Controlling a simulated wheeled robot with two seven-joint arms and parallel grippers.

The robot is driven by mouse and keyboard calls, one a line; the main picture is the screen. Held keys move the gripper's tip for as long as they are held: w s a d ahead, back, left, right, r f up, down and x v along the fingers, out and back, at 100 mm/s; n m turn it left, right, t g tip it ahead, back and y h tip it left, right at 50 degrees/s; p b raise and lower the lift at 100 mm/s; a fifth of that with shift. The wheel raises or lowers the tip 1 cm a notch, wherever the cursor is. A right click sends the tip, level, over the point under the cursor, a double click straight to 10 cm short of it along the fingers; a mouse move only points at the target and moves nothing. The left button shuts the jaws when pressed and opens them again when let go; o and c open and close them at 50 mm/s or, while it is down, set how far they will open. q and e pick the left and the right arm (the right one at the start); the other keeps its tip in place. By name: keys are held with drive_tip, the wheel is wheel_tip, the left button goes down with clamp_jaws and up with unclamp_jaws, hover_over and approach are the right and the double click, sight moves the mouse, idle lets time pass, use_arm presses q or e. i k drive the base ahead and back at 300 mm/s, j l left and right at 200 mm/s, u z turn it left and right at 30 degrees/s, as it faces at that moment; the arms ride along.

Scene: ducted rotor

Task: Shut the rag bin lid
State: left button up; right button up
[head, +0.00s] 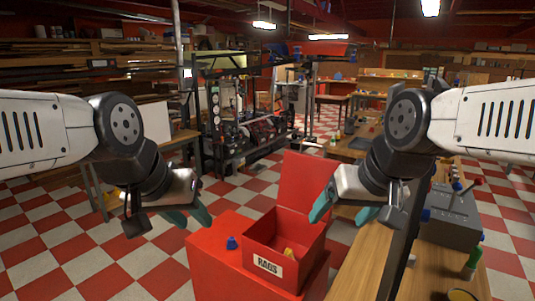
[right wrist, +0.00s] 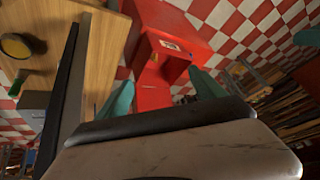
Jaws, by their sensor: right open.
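The red rag bin (head: 304,240), with a white RAGS label, stands on a red cabinet (head: 222,274). Its red lid (head: 305,183) stands up open at the back edge. Something yellow (head: 289,252) lies inside the bin. My right gripper (head: 342,214) is open and empty, above and to the right of the bin, near the lid's right side. In the right wrist view the bin (right wrist: 165,69) shows between and beyond the teal fingers (right wrist: 162,92). My left gripper (head: 190,215) is left of the bin, fingers apart and empty.
A small blue object (head: 232,243) sits on the cabinet left of the bin. A wooden workbench (head: 360,262) with a grey box (head: 452,219) runs along the right. Checkered floor (head: 80,245) is open at the left.

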sight(303, 177)
drive_tip(key=j+z, duration=0.1)
drive_tip(key=z, duration=0.25)
drive_tip(key=i+j+z, duration=0.1)
drive_tip(key=z, duration=0.65)
drive_tip(key=j+z, duration=0.35)
drive_tip(key=j, duration=0.3)
drive_tip(key=j+z, duration=0.3)
drive_tip(key=j, duration=0.35)
drive_tip(key=k+j+z, duration=0.15)
drive_tip(key=j+z, duration=0.2)
drive_tip(key=j, duration=0.25)
drive_tip(key=k+j, duration=0.1)
drive_tip(key=j, duration=0.25)
drive_tip(key=k+j, duration=0.1)
drive_tip(key=j, duration=0.65)
drive_tip(key=k+j, duration=0.15)
drive_tip(key=j, duration=0.25)
drive_tip(key=i+l, duration=0.15)
drive_tip(key=l, duration=0.2)
drive_tip(key=i+l, duration=0.15)
drive_tip(key=l, duration=0.15)
drive_tip(key=i+l, duration=0.15)
drive_tip(key=l, duration=0.2)
drive_tip(key=i+l+u, duration=0.1)
drive_tip(key=l, duration=0.2)
drive_tip(key=i+l, duration=0.15)
drive_tip(key=l, duration=0.2)
